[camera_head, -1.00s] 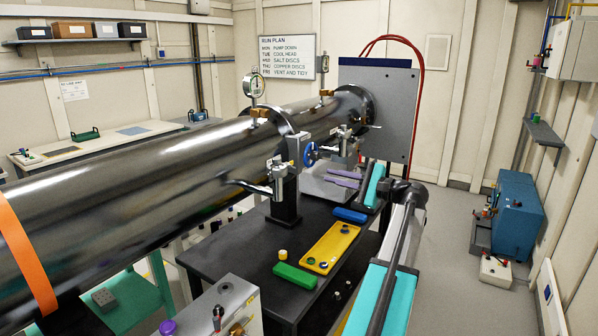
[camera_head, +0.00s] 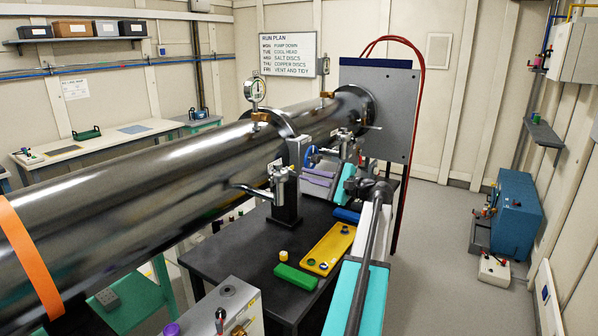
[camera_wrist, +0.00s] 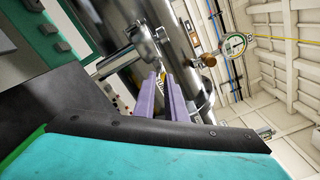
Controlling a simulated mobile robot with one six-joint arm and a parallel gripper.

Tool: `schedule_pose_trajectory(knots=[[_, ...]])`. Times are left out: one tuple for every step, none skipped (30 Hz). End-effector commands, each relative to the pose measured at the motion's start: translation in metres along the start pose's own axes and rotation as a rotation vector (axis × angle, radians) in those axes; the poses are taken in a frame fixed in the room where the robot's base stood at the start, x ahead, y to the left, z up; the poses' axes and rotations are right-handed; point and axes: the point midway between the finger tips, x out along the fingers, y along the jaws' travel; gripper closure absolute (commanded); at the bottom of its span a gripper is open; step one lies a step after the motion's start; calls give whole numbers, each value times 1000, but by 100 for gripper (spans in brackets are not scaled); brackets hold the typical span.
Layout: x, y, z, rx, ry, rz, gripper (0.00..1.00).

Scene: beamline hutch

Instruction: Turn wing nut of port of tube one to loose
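The long dark metal tube (camera_head: 150,180) runs from the lower left to the grey end panel. A brass fitting (camera_head: 260,118), possibly the wing nut, sits on top of it under a round gauge; it also shows in the wrist view (camera_wrist: 207,60). Another small brass fitting (camera_head: 327,95) sits farther along. A metal valve body with a side lever (camera_head: 283,178) stands on a dark post in front of the tube. My gripper (camera_head: 312,176) has two lilac fingers near the tube, beyond the post. In the wrist view its fingers (camera_wrist: 161,76) are parallel with a narrow gap and nothing visibly held.
The dark bench (camera_head: 232,258) holds a yellow tray (camera_head: 318,262), a green block (camera_head: 296,277) and a blue block (camera_head: 346,215). A grey panel (camera_head: 385,95) with red hoses stands behind my arm.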

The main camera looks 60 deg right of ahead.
Motion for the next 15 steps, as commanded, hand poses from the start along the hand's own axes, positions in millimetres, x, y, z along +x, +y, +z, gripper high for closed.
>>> schedule_pose_trajectory(knots=[[8, -2, 2, 1, -2, 2, 89], [12, -1, 2, 0, -2, 2, 89], [17, -1, 1, 0, -2, 2, 89], [20, -2, 1, 0, -1, 1, 89], [23, -2, 1, 0, -1, 1, 89], [27, -1, 0, 0, -1, 1, 89], [29, -1, 0, 1, -1, 1, 89], [31, -1, 0, 0, -1, 1, 89], [33, -1, 0, 0, -1, 1, 89], [35, 0, 0, 0, -1, 1, 89], [36, 0, 0, 0, -1, 1, 89], [36, 0, 0, 0, 0, 0, 89], [37, 0, 0, 0, 0, 0, 89], [37, 0, 0, 0, 0, 0, 89], [37, 0, 0, 0, 0, 0, 89]])
